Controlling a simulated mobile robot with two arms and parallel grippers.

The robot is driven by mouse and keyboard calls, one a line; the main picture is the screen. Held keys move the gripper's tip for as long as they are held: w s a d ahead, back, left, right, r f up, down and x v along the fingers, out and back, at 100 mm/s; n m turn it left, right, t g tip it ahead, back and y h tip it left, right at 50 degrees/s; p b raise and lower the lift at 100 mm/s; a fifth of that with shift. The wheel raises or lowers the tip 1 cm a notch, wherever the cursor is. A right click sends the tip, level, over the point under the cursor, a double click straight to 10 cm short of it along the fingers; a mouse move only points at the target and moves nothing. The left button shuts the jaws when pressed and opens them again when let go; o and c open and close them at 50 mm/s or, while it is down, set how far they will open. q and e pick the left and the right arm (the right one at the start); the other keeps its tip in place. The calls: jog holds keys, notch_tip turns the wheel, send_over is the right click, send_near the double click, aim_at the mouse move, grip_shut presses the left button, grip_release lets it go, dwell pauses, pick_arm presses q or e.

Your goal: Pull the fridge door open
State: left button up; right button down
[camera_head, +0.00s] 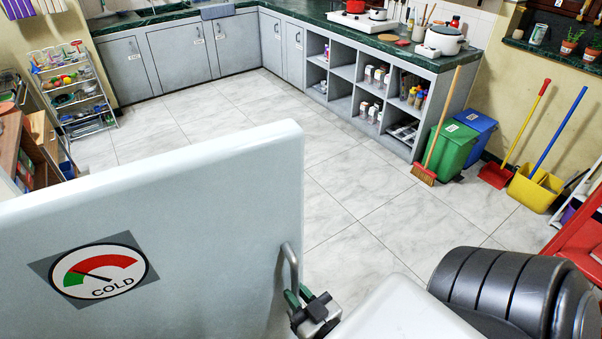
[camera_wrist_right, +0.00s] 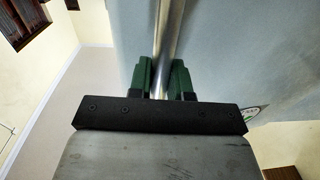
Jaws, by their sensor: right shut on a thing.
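The fridge door (camera_head: 190,210) is a large pale blue-grey panel with a rounded top edge, filling the lower left of the head view. A "COLD" dial sticker (camera_head: 100,272) is on its face. The metal door handle (camera_head: 291,268) is a vertical bar near the door's right edge. My right gripper (camera_head: 306,296) is shut on the handle's lower part. In the right wrist view, the green finger pads of the gripper (camera_wrist_right: 161,75) sit on both sides of the handle bar (camera_wrist_right: 168,30). The fridge body cannot be made out. My left gripper is out of view.
Tiled floor (camera_head: 350,190) is clear behind the door. Grey cabinets (camera_head: 180,55) line the back. A broom (camera_head: 425,172), green bin (camera_head: 452,148), red dustpan (camera_head: 495,174) and yellow mop bucket (camera_head: 533,188) stand at right. A rack (camera_head: 75,95) and wooden shelf (camera_head: 40,130) stand at left.

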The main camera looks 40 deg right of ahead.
jog(key=shift+s+a, duration=0.15)
jog(key=shift+s, duration=0.05)
dwell(0.3)
jog(key=c, duration=1.1)
grip_release()
